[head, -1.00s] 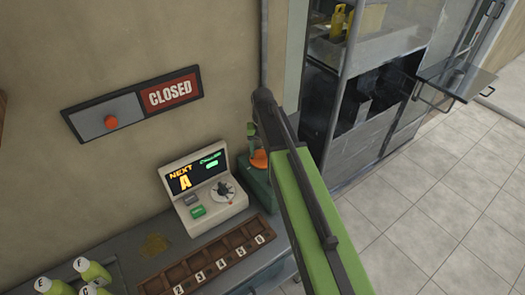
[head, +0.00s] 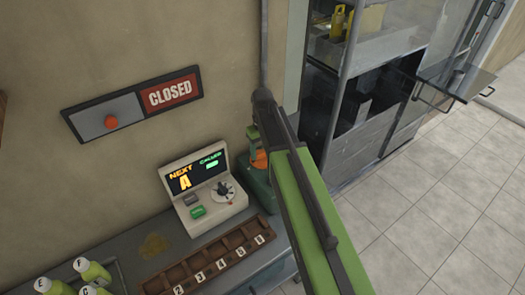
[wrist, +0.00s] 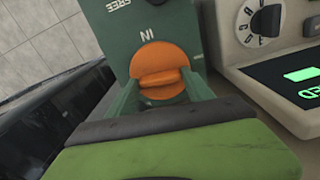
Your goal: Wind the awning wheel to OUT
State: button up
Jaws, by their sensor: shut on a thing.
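The orange awning wheel (wrist: 158,62) sits on a dark green housing (wrist: 115,35) in the wrist view. Pale words reading IN and FREE show upside down on the housing above the wheel. My gripper (wrist: 162,88) is shut on the wheel's raised grip, with one green finger on each side of it. No OUT mark is visible. In the head view the wheel (head: 259,158) shows as a small orange patch on the green housing (head: 260,188), partly behind my arm. My fingertips are hidden there.
A ticket console (head: 210,195) with a lit screen and dial stands just left of the housing. A CLOSED sign (head: 130,103) is on the wall. Tiled floor (head: 430,215) is open at right.

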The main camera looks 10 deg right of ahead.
aim_at(263, 153)
jog(key=shift+n, duration=0.7)
jog(key=o, duration=1.4)
jog(key=shift+c, duration=0.2)
jog(key=shift+r, duration=0.1)
notch_tip(263, 153, up, 17)
jog(key=p, duration=1.7)
jog(key=shift+r, duration=0.15)
